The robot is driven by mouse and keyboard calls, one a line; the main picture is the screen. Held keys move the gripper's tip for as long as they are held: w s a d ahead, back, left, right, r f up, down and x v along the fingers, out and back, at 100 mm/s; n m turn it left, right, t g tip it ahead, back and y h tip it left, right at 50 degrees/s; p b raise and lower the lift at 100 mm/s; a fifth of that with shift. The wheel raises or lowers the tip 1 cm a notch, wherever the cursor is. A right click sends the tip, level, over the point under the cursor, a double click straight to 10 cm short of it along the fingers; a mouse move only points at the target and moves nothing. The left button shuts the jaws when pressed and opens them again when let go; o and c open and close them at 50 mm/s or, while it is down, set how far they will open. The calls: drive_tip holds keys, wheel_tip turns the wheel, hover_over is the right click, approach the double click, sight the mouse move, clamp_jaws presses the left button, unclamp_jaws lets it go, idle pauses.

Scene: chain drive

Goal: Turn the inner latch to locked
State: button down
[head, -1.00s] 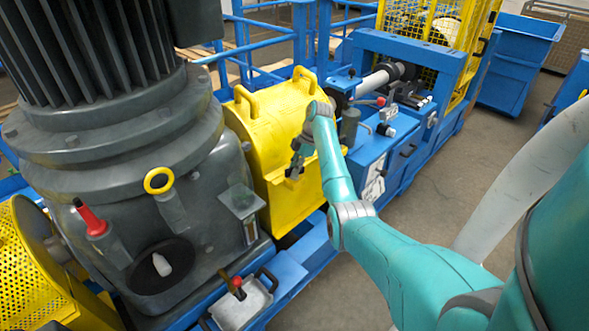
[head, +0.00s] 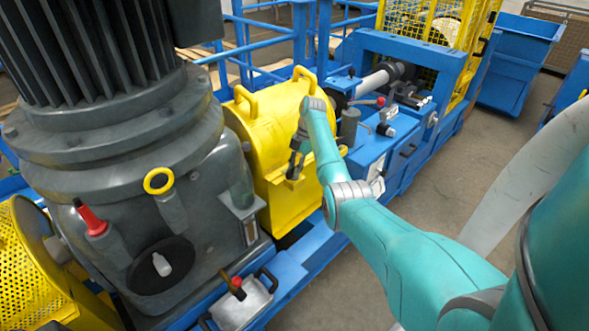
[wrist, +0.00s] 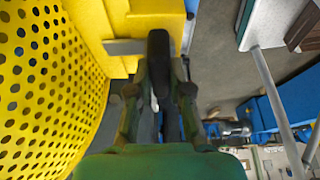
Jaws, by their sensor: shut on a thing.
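The yellow guard (head: 282,140) has two yellow handles on top, and the latch sits on its front side. In the wrist view the latch shows as a dark handle (wrist: 158,50) beside a short grey metal bar (wrist: 122,47) on yellow metal. My gripper (head: 293,176) is low at the front of the guard. It also shows in the wrist view (wrist: 160,98), with its fingers shut on the dark latch handle. The fingers hide part of the handle, and I cannot tell its exact angle.
A large grey motor and gearbox (head: 110,150) stands left of the guard. A grey box with a red-knobbed lever (head: 238,289) is in front. A perforated yellow cover (wrist: 45,80) is close on the left in the wrist view. Open floor (head: 345,285) lies to the right.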

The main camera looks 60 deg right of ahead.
drive_tip(key=c, duration=1.1)
unclamp_jaws()
